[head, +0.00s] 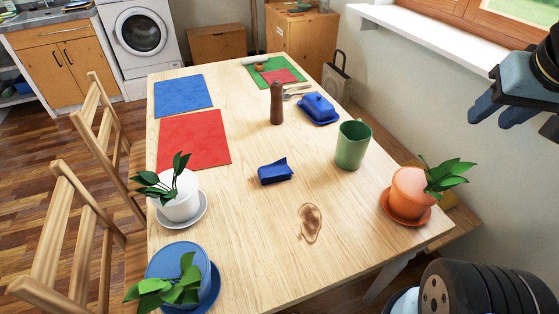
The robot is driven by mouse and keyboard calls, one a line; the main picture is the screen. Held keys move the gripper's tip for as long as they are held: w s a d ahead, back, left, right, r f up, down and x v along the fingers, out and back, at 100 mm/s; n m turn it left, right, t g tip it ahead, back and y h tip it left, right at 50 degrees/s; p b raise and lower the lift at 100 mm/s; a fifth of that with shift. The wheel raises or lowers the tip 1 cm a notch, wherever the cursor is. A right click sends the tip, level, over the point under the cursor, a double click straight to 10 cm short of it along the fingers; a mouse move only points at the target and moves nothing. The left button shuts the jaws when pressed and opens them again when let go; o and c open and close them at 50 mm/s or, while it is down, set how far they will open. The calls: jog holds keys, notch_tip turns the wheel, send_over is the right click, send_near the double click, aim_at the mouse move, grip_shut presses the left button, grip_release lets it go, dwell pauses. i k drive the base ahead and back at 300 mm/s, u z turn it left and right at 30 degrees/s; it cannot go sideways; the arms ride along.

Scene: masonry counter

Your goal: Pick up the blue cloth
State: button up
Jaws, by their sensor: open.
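The blue cloth (275,171) lies crumpled in a small heap near the middle of the wooden table, on bare wood. My gripper (482,108) is at the upper right of the head view, out beyond the table's right side near the wall. It is open and holds nothing. It is well apart from the cloth, and no object stands on the cloth.
A green pitcher (352,146), pepper mill (277,104) and blue butter dish (319,109) stand beyond the cloth. Potted plants stand at the orange pot (409,191), white pot (181,205) and blue pot (178,262). A brown stain (310,222) marks the near tabletop.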

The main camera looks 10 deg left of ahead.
aim_at(278, 171)
jog(key=u, duration=1.65)
jog(key=k, duration=0.5)
jog(key=u, duration=0.15)
jog(key=i, duration=0.5)
jog(key=z, duration=0.15)
